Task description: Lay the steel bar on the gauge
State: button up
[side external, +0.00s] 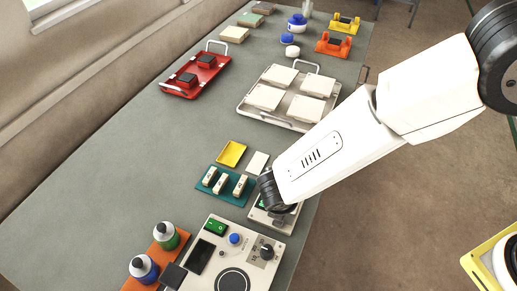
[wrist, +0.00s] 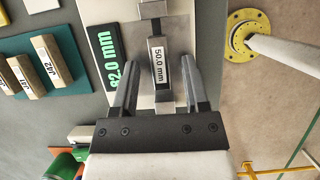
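The gauge (side external: 256,214) is a pale plate with a dark display, partly hidden behind my wrist in the side view. In the wrist view the gauge (wrist: 101,14) has green digits ending in "2.0 mm". A grey steel bar (wrist: 155,34) with a white "50.0 mm" label lies lengthwise over the gauge plate, between grey metal blocks at its ends; whether it touches them I cannot tell. My gripper (wrist: 158,60) is over it, with one finger on each side and visible gaps. In the side view my gripper (side external: 283,219) is small and mostly hidden.
A teal holder (side external: 239,199) with labelled blocks stands left of the gauge. A control box (side external: 220,226) and bottles (side external: 165,235) stand at the front. A pale tray (side external: 250,112) of tiles and a red tray (side external: 180,92) lie farther back. The table's right edge is close to the gauge.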

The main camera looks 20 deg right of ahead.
jog(key=shift+r, duration=0.1)
jog(key=v, duration=1.2)
dwell(0.7)
jog(key=w+d+r+m+g+y, duration=0.1)
jog(key=w+d+m+g+y, duration=0.15)
jog(key=d+m, duration=1.3)
jog(key=s+d+m+t, duration=0.1)
jog(key=s+d+m, duration=0.1)
jog(key=d+m, duration=0.3)
jog(key=s+d+m, duration=0.2)
jog(key=d+m, duration=0.4)
jog(key=d, duration=0.5)
jog(key=shift+s+d+r+t+y, duration=0.3)
jog(key=shift+s+r+t+y, duration=0.05)
jog(key=shift+s+r+y, duration=0.1)
